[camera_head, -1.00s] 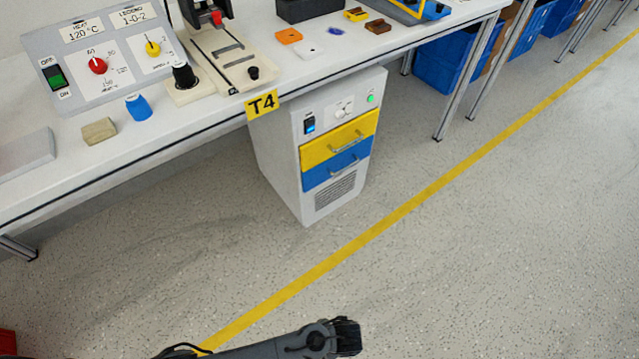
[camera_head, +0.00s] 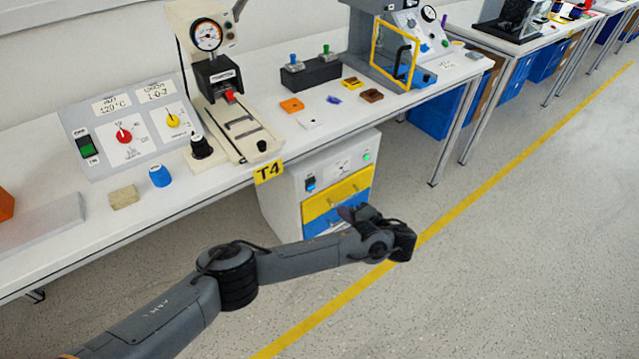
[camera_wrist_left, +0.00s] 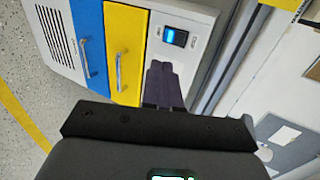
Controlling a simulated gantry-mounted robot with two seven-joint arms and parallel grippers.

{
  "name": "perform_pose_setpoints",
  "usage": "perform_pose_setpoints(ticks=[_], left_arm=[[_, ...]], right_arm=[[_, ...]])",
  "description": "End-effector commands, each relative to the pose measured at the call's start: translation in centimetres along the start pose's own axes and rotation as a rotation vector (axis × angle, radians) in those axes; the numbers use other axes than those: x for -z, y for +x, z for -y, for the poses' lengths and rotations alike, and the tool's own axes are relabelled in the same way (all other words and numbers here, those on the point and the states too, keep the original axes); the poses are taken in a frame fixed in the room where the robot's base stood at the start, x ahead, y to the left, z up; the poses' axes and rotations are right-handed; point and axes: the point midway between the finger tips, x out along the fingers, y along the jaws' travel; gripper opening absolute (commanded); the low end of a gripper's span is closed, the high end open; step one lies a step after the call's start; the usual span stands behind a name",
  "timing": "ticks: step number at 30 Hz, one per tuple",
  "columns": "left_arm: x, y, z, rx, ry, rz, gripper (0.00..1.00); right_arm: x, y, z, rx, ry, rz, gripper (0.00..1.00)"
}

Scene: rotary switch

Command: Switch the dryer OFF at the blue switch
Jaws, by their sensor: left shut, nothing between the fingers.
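The dryer (camera_head: 285,205) is a white cabinet under the bench, with a yellow drawer above a blue one. Its blue switch (camera_head: 310,184) is a lit blue rocker in a dark frame, at the upper left of its front. A green lamp (camera_head: 366,156) glows at the upper right. My left gripper (camera_head: 350,213) is in front of the drawers and partly hides them. In the left wrist view its shut, empty fingers (camera_wrist_left: 162,72) point toward the panel, with the blue switch (camera_wrist_left: 175,37) just beyond the tips. A gap shows between tips and switch. My right gripper is out of view.
The bench (camera_head: 40,270) overhangs the dryer, with a yellow T4 label (camera_head: 268,171) on its edge. On it are a control panel (camera_head: 130,130), a press (camera_head: 225,100) and small blocks. The floor in front is clear, with a yellow line (camera_head: 480,190).

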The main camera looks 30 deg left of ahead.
Motion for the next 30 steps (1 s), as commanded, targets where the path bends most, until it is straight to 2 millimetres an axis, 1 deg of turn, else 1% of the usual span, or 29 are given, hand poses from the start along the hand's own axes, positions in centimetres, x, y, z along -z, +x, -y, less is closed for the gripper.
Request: perform_pose_setpoints(ticks=[1,5,15,19,23,26,30], left_arm=[[0.3,-0.2,0.9,0.005,-0.010,-0.004,0.00],[0.7,-0.5,1.9,0.011,-0.022,-0.010,0.00],[0.7,-0.4,1.9,0.010,-0.023,-0.010,0.00],[0.7,0.0,1.8,0.011,-0.022,-0.009,0.00],[0.7,1.3,1.7,0.011,-0.022,-0.008,0.00],[0.7,2.8,1.6,0.012,-0.022,-0.007,0.00],[0.7,5.4,1.6,0.012,-0.024,-0.007,0.00]], right_arm=[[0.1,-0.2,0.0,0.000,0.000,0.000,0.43],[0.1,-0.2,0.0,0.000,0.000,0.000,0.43],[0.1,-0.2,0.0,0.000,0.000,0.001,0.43],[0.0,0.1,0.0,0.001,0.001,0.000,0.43],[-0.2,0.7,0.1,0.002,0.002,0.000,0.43],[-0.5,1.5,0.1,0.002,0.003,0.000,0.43],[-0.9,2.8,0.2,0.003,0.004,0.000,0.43]])
